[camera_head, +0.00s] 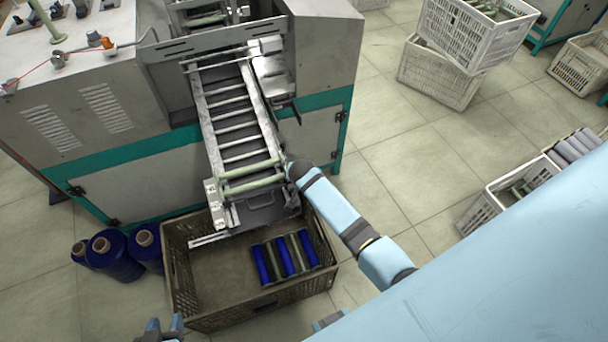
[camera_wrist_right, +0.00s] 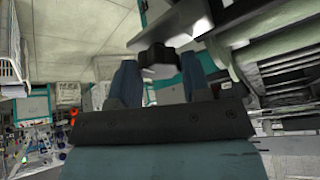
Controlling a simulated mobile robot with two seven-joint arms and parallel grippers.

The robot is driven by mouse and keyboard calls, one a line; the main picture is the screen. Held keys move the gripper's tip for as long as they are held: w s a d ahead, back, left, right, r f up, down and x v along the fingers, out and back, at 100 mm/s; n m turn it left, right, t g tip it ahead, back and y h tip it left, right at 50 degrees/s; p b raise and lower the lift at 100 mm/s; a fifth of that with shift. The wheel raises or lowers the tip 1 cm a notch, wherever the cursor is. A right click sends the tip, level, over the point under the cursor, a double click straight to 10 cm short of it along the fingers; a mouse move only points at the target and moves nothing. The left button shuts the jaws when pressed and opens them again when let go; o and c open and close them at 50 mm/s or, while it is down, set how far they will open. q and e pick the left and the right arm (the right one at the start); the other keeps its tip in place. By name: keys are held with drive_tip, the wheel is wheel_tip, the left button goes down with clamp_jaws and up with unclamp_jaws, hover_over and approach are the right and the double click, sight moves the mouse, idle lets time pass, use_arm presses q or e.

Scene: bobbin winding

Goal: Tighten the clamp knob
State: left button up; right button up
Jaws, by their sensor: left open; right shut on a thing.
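The clamp knob (camera_wrist_right: 158,58) is a dark, lobed knob in the right wrist view, below a grey metal part of the machine. My right gripper (camera_wrist_right: 160,74) is shut on it, one blue-grey finger on each side. In the head view my right arm (camera_head: 338,215) reaches to the lower end of the sloping roller chute (camera_head: 235,128); the knob and the right fingertips cannot be made out there. My left gripper (camera_head: 164,326) is open and empty at the bottom edge of the head view, in front of the brown crate.
A brown crate (camera_head: 186,318) with blue and dark bobbins (camera_head: 285,258) stands under the chute. Blue thread cones (camera_head: 112,258) stand left of it. White crates (camera_head: 440,72) are stacked at the upper right.

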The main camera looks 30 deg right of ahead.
drive_tip(key=shift+m, duration=0.4)
use_arm(q)
drive_tip(key=shift+r, duration=0.15)
use_arm(e)
drive_tip(key=shift+w, duration=0.1)
drive_tip(key=o, duration=0.9)
drive_tip(key=shift+r, duration=0.15)
